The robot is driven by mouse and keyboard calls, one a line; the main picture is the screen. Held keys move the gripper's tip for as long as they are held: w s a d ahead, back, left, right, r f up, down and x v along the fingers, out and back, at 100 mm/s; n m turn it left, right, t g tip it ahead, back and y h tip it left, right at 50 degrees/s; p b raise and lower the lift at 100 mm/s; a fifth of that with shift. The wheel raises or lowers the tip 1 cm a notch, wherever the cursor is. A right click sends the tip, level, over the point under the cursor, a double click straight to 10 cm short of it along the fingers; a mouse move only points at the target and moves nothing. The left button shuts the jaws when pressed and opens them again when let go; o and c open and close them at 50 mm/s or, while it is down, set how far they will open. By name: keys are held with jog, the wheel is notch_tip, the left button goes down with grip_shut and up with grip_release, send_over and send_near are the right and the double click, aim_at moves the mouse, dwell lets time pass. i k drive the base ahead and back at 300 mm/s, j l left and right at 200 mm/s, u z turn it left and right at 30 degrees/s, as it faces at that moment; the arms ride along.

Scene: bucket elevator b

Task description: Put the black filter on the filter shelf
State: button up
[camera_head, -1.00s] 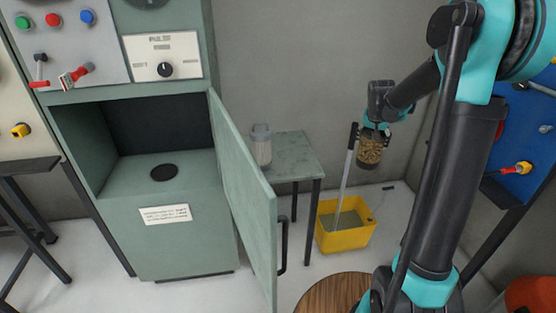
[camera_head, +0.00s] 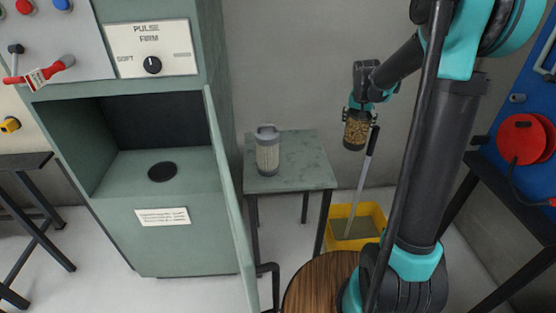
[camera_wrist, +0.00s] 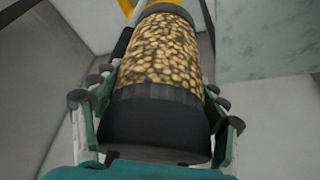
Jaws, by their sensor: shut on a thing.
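My gripper (camera_head: 357,112) is shut on a cylindrical filter (camera_head: 356,132) with black end caps and a tan, pebbled side. I take it as the black filter. It hangs in the air right of the small green table, above and in front of the yellow bucket. In the wrist view the filter (camera_wrist: 160,60) lies between the fingers, its black cap toward the camera. A grey-capped, pale filter (camera_head: 267,155) stands upright on the small table (camera_head: 305,175). I cannot tell which surface is the filter shelf.
A green cabinet (camera_head: 165,240) has an open bay with a round black spot (camera_head: 162,172). Its open door (camera_head: 228,190) stands left of the table. A yellow bucket (camera_head: 368,212) with a long handle (camera_head: 362,180) stands on the floor. A round wooden top (camera_head: 315,285) is in front.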

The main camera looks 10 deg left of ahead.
aim_at(308, 165)
jog(key=i+l+u, duration=0.1)
jog(key=i+u, duration=0.25)
jog(key=i, duration=0.35)
jog(key=l, duration=0.25)
jog(key=i+l, duration=0.1)
jog(key=l, duration=0.15)
jog(key=i+u, duration=0.05)
